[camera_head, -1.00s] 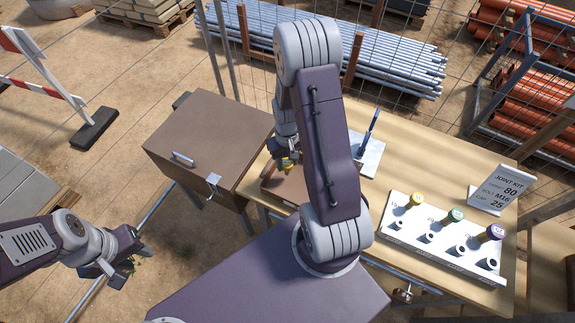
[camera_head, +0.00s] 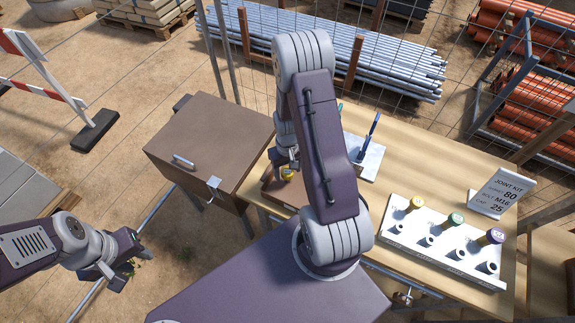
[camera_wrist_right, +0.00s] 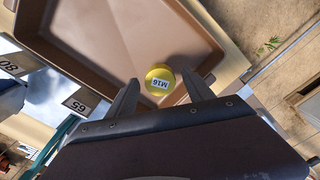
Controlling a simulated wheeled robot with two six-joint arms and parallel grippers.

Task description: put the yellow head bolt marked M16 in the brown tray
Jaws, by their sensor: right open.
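The yellow head bolt marked M16 (camera_wrist_right: 160,80) shows its round labelled head in the right wrist view, at the edge of the brown tray's floor between my open fingers. Its shank is hidden. In the head view the yellow head (camera_head: 287,172) is just below my right gripper (camera_head: 286,163), over the brown tray (camera_head: 280,191). The tray (camera_wrist_right: 100,38) looks otherwise empty in the wrist view. My right gripper (camera_wrist_right: 163,92) is open, with a gap on both sides of the head. My left gripper (camera_head: 135,262) is open and empty, off the table at lower left.
A white rack (camera_head: 440,250) on the right holds yellow, green and purple headed bolts. Behind it a sign (camera_head: 500,190) reads joint kit, 80, M16, 25. A brown lidded box (camera_head: 205,140) stands left of the tray. A pale board (camera_head: 369,160) lies behind my arm.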

